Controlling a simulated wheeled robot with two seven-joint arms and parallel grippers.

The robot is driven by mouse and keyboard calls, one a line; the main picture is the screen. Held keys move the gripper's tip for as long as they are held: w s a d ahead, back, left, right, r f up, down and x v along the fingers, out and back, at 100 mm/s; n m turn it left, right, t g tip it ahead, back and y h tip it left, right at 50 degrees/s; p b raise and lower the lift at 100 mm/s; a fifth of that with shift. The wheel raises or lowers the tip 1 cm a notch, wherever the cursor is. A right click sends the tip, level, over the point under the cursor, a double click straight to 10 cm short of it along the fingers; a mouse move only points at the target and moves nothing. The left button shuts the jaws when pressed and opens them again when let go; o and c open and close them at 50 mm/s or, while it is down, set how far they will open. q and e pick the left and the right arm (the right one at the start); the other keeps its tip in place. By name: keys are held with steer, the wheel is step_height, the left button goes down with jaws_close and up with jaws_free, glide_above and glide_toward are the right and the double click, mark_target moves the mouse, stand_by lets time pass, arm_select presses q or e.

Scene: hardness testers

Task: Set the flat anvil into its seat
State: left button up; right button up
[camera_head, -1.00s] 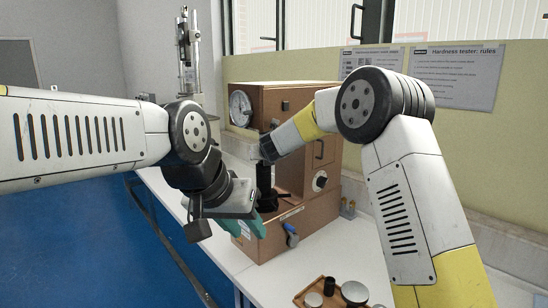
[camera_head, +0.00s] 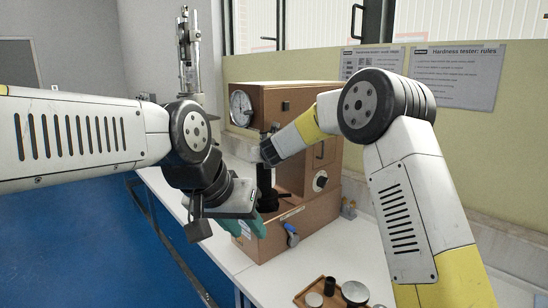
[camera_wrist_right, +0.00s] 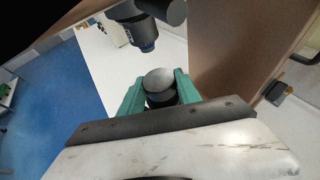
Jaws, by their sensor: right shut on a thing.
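The flat anvil (camera_wrist_right: 158,82), a dark round piece with a flat grey top, is held between the green fingers of my right gripper (camera_wrist_right: 157,91) in the right wrist view. In the head view, my right gripper and the anvil cannot be made out by the tester. The hardness tester (camera_head: 275,103) is a brown cabinet with a round dial and a dark column (camera_head: 265,182) in front. The anvil's seat cannot be made out. In the wrist view a dark cylinder with a bluish tip (camera_wrist_right: 148,45) shows beyond the anvil. My left gripper (camera_head: 244,227) looks open and empty, left of the tester's base.
A wooden tray (camera_head: 336,303) with a black cylinder (camera_head: 329,286) and round discs (camera_head: 355,292) lies at the front of the white bench (camera_head: 240,264). A blue-handled item (camera_head: 291,234) is at the tester's base. Another tall instrument (camera_head: 188,50) stands behind.

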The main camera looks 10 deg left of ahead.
steer(key=shift+f, duration=0.15)
steer(key=o, duration=1.4)
steer(key=shift+c, duration=0.2)
steer(key=shift+c, duration=0.5)
steer(key=shift+c, duration=0.7)
steer(key=shift+s, duration=0.1)
steer(key=s+d, duration=0.2)
steer(key=s, duration=0.4)
steer(key=shift+s+d+r, duration=0.2)
steer(key=shift+d, duration=0.1)
